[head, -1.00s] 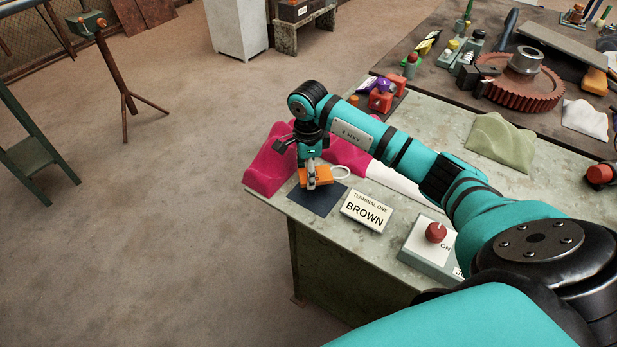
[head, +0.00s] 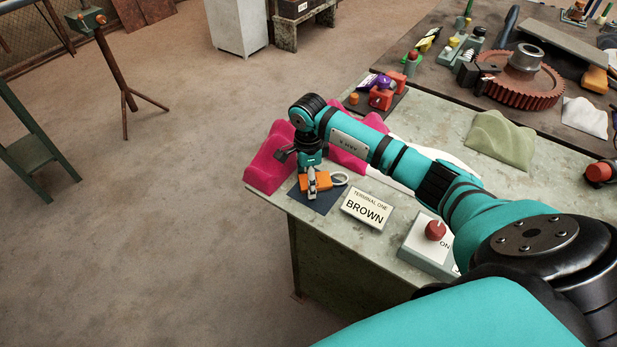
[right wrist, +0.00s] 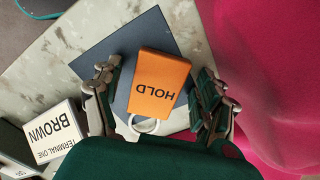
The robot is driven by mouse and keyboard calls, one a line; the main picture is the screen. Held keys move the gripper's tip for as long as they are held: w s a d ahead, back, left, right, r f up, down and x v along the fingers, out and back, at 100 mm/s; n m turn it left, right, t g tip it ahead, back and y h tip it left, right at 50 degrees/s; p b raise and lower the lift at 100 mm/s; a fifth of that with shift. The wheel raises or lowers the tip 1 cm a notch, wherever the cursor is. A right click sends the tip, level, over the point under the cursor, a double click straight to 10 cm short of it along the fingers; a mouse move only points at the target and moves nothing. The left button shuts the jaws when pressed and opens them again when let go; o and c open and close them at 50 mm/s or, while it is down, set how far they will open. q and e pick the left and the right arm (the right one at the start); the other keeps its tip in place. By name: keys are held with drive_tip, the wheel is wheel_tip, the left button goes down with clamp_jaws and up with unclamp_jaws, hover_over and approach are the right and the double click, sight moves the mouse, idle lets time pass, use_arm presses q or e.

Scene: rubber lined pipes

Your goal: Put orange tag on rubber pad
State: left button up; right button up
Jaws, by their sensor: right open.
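The orange tag (right wrist: 158,85), marked HOLD and with a white ring at one end, lies on the dark blue-grey rubber pad (right wrist: 97,63) in the right wrist view. In the head view the tag (head: 317,182) and pad (head: 322,203) are at the table's front left corner, partly covered by my gripper. My right gripper (head: 312,192) points down over the tag. In the right wrist view its open fingers (right wrist: 158,98) stand on either side of the tag, with gaps between. My left gripper is not in view.
A TERMINAL ONE BROWN sign (head: 367,209) stands right of the pad. A box with a red knob (head: 435,231) is farther right. Crumpled pink cloth (head: 268,165) lies close behind and left. A green cloth (head: 500,142) and red gear (head: 525,88) are farther back.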

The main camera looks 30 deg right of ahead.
drive_tip(key=shift+r, duration=0.25)
drive_tip(key=shift+w+r, duration=0.1)
drive_tip(key=shift+r, duration=0.25)
wheel_tip(320, 180, up, 11)
drive_tip(key=b, duration=0.3)
